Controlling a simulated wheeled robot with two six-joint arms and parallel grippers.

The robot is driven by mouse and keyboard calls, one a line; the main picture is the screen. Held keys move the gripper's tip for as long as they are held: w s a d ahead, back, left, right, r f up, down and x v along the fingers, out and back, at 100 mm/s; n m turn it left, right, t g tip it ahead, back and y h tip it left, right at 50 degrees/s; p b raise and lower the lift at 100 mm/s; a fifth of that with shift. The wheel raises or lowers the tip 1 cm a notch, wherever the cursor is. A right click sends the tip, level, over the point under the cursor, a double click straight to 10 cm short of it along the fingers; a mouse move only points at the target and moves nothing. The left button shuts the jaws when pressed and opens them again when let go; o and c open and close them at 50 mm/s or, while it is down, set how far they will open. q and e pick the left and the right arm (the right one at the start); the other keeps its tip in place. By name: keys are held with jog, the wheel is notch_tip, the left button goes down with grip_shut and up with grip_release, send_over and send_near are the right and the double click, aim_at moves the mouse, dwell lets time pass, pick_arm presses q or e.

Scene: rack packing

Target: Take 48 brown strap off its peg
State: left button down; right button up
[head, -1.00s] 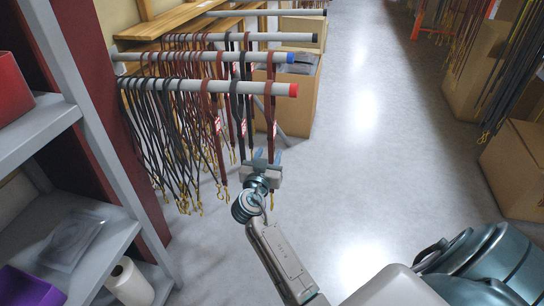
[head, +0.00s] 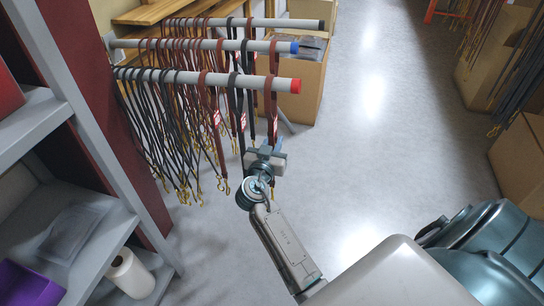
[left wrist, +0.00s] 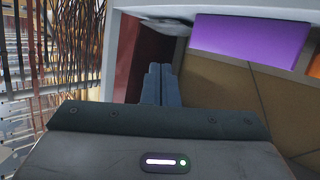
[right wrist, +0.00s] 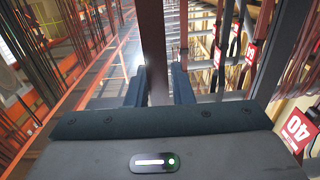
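A brown strap (head: 271,100) hangs over the outer end of the nearest rail (head: 180,78), just inside its red cap. I cannot read 48 on it. My right gripper (head: 266,152) is at the lower part of this strap, below the rail. In the right wrist view, a brown strap (right wrist: 154,45) runs down between the two fingers (right wrist: 158,88), which stand apart with narrow gaps beside it. The strap's top loop is out of that view. My left gripper (left wrist: 160,82) is shut and empty, fingertips together, and is outside the head view.
Black and brown straps crowd the rails; a black one (head: 238,110) hangs close left of the brown strap. A red tag reading 40 (right wrist: 297,130) hangs right in the right wrist view. Grey shelves (head: 85,215) stand left, a cardboard box (head: 308,85) behind.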

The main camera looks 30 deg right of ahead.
aim_at(271, 139)
jog(key=c, duration=0.3)
grip_shut()
jog(key=shift+r, duration=0.1)
